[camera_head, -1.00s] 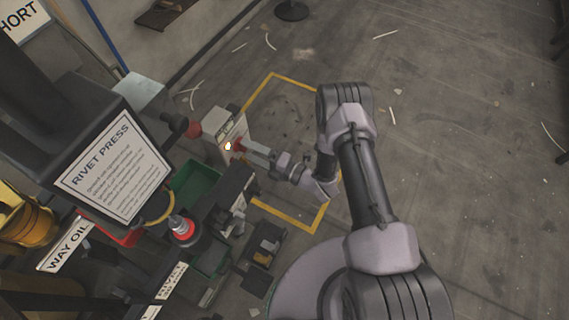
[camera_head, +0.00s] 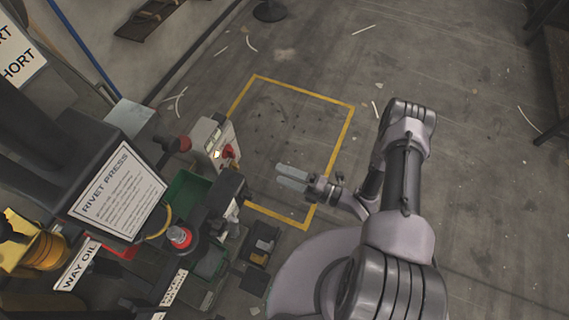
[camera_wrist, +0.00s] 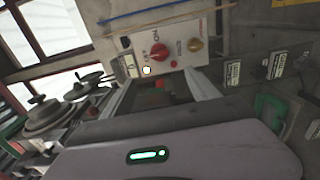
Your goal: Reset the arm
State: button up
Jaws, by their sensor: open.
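My arm reaches out over the floor from the right in the head view, with my gripper (camera_head: 291,178) pointing left. The fingers are open and empty. They are to the right of a pale control box (camera_head: 207,141) with a red knob (camera_head: 229,152), with a clear gap between.
The rivet press (camera_head: 117,190) and a green bin (camera_head: 186,194) stand at the left. Small dark trays (camera_head: 258,244) lie below. A yellow outline (camera_head: 340,135) marks the floor. The floor at upper right is open, with scattered strips.

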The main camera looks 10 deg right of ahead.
jog(key=w+d+r+m+t+h, duration=0.1)
jog(key=w+d+r+m+h, duration=0.4)
jog(key=w, duration=0.4)
jog(key=w+d+r+m+h, duration=0.4)
jog(key=w+d+r+h, duration=0.15)
jog(key=w+r, duration=0.35)
jog(key=d+r+m+h, duration=0.45)
jog(key=r+m, duration=0.25)
jog(key=r, duration=0.4)
jog(key=s+r+m+g+h, duration=0.2)
jog(key=s+r+m, duration=0.9)
jog(key=s+r, duration=0.25)
jog(key=s+a+r+m+g+y, duration=0.1)
jog(key=s+a+m, duration=0.2)
jog(key=s, duration=0.6)
jog(key=s+a+m+g+y, duration=0.1)
jog(key=s+a+m+y, duration=0.1)
jog(key=s+a+m, duration=0.2)
jog(key=s+a, duration=0.3)
jog(key=s, duration=0.2)
jog(key=shift+s+r, duration=0.15)
jog(key=shift+r, duration=0.2)
